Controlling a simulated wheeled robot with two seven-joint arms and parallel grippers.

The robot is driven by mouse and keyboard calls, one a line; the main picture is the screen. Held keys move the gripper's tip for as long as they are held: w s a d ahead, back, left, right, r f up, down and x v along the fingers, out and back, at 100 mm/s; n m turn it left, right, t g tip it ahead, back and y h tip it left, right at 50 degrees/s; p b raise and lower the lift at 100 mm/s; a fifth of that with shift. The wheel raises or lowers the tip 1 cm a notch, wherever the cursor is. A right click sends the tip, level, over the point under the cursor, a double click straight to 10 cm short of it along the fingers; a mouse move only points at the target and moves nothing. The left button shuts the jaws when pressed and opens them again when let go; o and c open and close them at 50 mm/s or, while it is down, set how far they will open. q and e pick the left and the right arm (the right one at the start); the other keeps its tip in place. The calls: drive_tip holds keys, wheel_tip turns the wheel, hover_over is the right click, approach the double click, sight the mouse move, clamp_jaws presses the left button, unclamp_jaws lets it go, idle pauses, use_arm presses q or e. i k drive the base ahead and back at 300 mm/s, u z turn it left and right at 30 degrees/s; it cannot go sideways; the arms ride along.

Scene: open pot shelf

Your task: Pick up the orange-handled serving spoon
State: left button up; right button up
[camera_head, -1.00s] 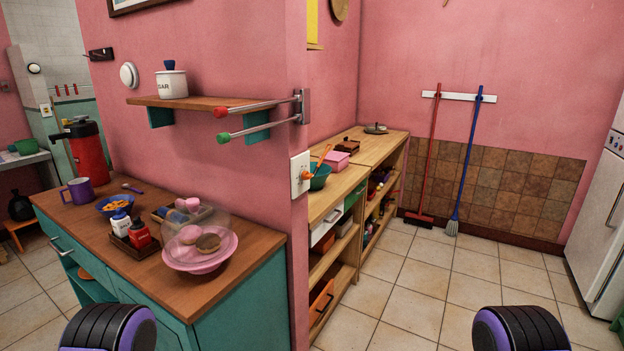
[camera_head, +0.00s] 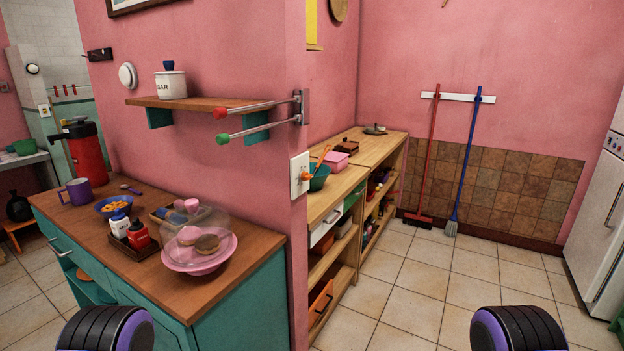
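An orange handle (camera_head: 323,156), which looks like that of the serving spoon, leans up out of a teal bowl (camera_head: 320,179). The bowl stands at the near end of the wooden shelf unit's top (camera_head: 350,181), just past the corner of the pink wall. The lower end of the spoon is hidden in the bowl. Neither of my grippers is in view; only black and purple parts of my two arms show at the bottom edge.
A pink container (camera_head: 337,160) stands behind the bowl. The wall corner, with a socket and orange plug (camera_head: 301,176), juts out beside it. A teal cabinet (camera_head: 240,292) with dishes stands at left. The tiled floor (camera_head: 430,270) is free.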

sight(318, 166)
drive_tip(key=z, duration=1.15)
drive_tip(key=i, duration=4)
drive_tip(key=u, duration=2.85)
